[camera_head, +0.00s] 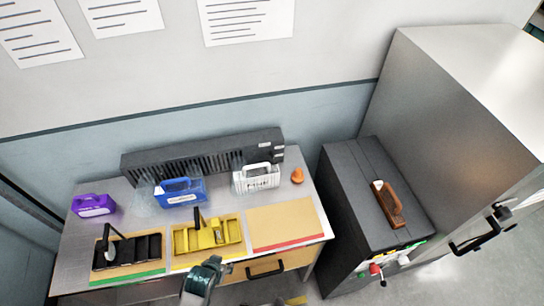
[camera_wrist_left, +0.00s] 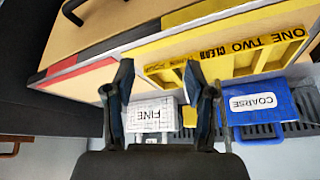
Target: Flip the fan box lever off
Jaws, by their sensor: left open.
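A dark box (camera_head: 345,200) stands on the floor to the right of the table. Its front panel carries a red-knobbed lever (camera_head: 375,269) and small coloured buttons (camera_head: 404,258). I cannot tell the lever's setting. A long dark vented unit (camera_head: 200,152) lies along the back of the table; I see no lever on it. My left gripper (camera_head: 207,272) is at the table's front edge, left of the lever and apart from it. In the left wrist view it (camera_wrist_left: 162,95) is open, its fingers apart with nothing held between them. My right gripper is out of view.
The table holds a yellow tray (camera_head: 208,236), a black tray (camera_head: 128,251), a tan mat (camera_head: 284,226), and purple (camera_head: 93,206), blue (camera_head: 180,193) and white (camera_head: 256,179) handled boxes. A drawer handle (camera_head: 266,269) projects in front. A tall grey cabinet (camera_head: 455,110) stands right.

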